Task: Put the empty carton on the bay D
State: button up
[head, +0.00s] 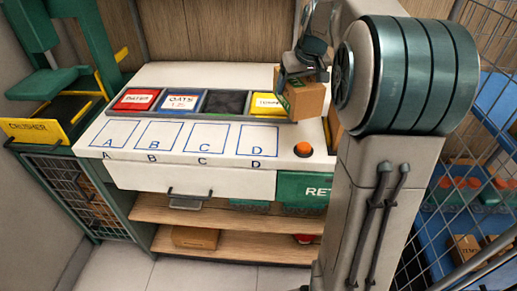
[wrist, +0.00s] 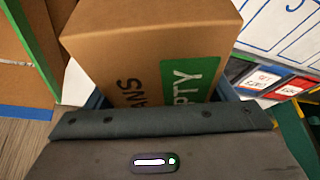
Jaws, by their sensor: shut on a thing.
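The carton (head: 302,100) is a brown cardboard box with a green label. My gripper (head: 303,72) is shut on it from above and holds it over the right end of the counter, right of the bay D outline. In the wrist view the carton (wrist: 140,45) fills the upper middle, and part of its label reads "PTY" on green. My gripper (wrist: 160,110) shows below it there. Bay D (head: 258,140) is a blue square outline on the white counter, the rightmost of the lettered bays, and looks bare. Whether the carton touches anything below is hard to tell.
Bays A (head: 114,134), B (head: 158,135) and C (head: 207,138) are bare. Behind them a grey rack (head: 192,118) holds red, blue, dark and yellow items. An orange button (head: 303,149) sits right of bay D. A crusher (head: 45,128) stands at left.

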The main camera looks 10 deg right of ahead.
jog(key=shift+a+f, duration=0.2)
jog(key=shift+f, duration=0.5)
jog(key=shift+s+a+f, duration=0.25)
jog(key=shift+a+f, duration=1.55)
jog(key=shift+a, duration=0.1)
jog(key=shift+s+a+f, duration=0.2)
jog(key=shift+a+f, duration=1.55)
jog(key=shift+a, duration=0.1)
jog(key=shift+s+a+f, duration=0.25)
jog(key=shift+a+f, duration=1.55)
jog(key=shift+a, duration=0.1)
jog(key=shift+f, duration=0.1)
jog(key=o, duration=1)
